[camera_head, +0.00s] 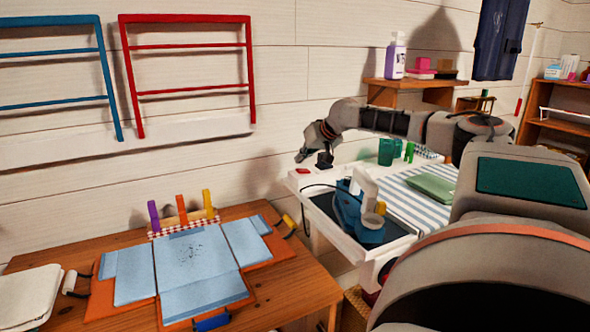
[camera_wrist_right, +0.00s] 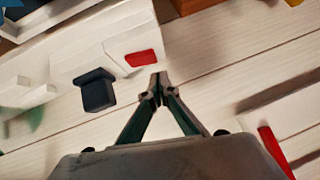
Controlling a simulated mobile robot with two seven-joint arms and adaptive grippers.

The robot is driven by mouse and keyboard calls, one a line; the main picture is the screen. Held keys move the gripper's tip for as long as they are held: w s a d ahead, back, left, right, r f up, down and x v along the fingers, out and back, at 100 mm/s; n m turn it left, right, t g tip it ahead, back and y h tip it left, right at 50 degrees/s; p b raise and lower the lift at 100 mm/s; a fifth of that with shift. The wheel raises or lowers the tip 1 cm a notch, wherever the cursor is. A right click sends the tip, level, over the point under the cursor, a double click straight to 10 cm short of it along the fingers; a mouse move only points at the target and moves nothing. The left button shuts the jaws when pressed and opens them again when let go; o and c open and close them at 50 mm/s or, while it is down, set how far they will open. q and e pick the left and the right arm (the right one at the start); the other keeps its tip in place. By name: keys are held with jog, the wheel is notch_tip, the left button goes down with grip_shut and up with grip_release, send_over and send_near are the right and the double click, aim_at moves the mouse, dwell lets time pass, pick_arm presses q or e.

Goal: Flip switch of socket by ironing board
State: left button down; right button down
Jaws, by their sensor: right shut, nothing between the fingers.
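The socket (camera_wrist_right: 75,58) is a white block in the right wrist view, with a red switch (camera_wrist_right: 140,58) at one end and a black plug (camera_wrist_right: 96,90) beside the switch. In the head view the red switch (camera_head: 303,171) shows small at the left end of the white ironing board (camera_head: 385,247), with the dark plug (camera_head: 324,161) beside it. My right gripper (camera_head: 300,157) is shut and empty, its tips just above the switch. In the right wrist view its closed fingertips (camera_wrist_right: 157,82) appear close to the switch; contact cannot be told. My left gripper is not in view.
A blue iron (camera_head: 358,218) stands on the ironing board, with green containers (camera_head: 387,151) and a green folded cloth (camera_head: 432,188) nearby. A wooden table (camera_head: 290,280) with a blue-and-orange folding board stands left. Blue and red racks (camera_head: 190,91) hang on the plank wall.

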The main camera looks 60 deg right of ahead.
jog(key=shift+a+f, duration=0.1)
jog(key=shift+f, duration=0.4)
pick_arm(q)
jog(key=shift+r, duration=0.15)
pick_arm(e)
jog(key=shift+a+f, duration=0.1)
jog(key=shift+f, duration=0.25)
